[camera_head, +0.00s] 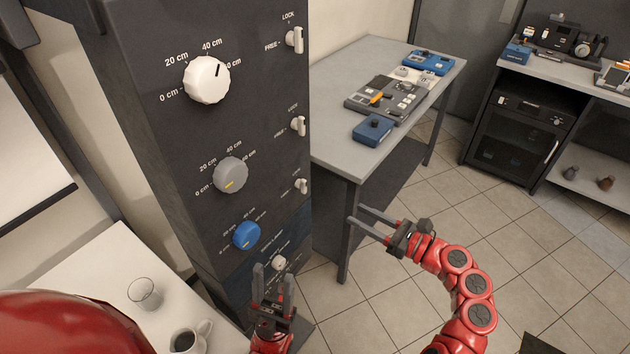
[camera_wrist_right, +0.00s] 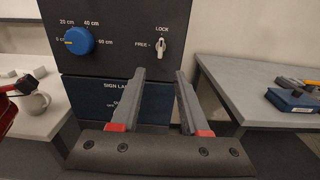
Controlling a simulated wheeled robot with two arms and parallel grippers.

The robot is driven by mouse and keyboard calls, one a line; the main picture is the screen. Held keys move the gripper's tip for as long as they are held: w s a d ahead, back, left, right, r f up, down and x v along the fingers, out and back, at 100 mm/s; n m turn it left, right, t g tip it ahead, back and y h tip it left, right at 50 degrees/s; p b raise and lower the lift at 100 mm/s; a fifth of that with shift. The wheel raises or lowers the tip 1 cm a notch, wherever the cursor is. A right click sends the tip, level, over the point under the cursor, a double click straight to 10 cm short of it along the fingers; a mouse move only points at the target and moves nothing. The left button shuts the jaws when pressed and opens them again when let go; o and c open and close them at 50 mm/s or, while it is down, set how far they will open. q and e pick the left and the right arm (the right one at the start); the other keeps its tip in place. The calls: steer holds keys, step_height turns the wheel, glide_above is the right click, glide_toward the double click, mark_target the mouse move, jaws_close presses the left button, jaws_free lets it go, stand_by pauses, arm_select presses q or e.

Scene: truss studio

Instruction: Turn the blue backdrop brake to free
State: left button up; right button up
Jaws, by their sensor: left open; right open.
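The blue knob (camera_head: 246,235) is low on the front of the dark column. Its brake lever (camera_head: 301,186) is to the right, with LOCK marked above and FREE to the left. In the right wrist view the blue knob (camera_wrist_right: 79,40) and the pale lever (camera_wrist_right: 162,48) show clearly; the lever stands about upright, toward LOCK. My right gripper (camera_head: 354,214) is open and empty, right of the column and apart from the lever. In its wrist view the lever appears just above the gap between the fingertips (camera_wrist_right: 160,72). My left gripper (camera_head: 273,267) is open before the column's lower part.
White (camera_head: 207,80) and grey (camera_head: 231,175) knobs sit higher on the column, with levers (camera_head: 294,39) and (camera_head: 298,126) beside them. A grey table (camera_head: 345,150) stands right of the column. A white table (camera_head: 95,265) with a glass (camera_head: 145,293) and mug (camera_head: 190,338) is left.

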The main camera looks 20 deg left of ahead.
mark_target(306, 187)
steer(key=p+x, duration=0.2)
steer(key=x, duration=1.2)
steer(key=shift+d, duration=0.1)
steer(key=shift+w+a+f, duration=0.1)
steer(key=shift+w+a, duration=0.2)
steer(key=shift+a, duration=0.35)
jaws_close()
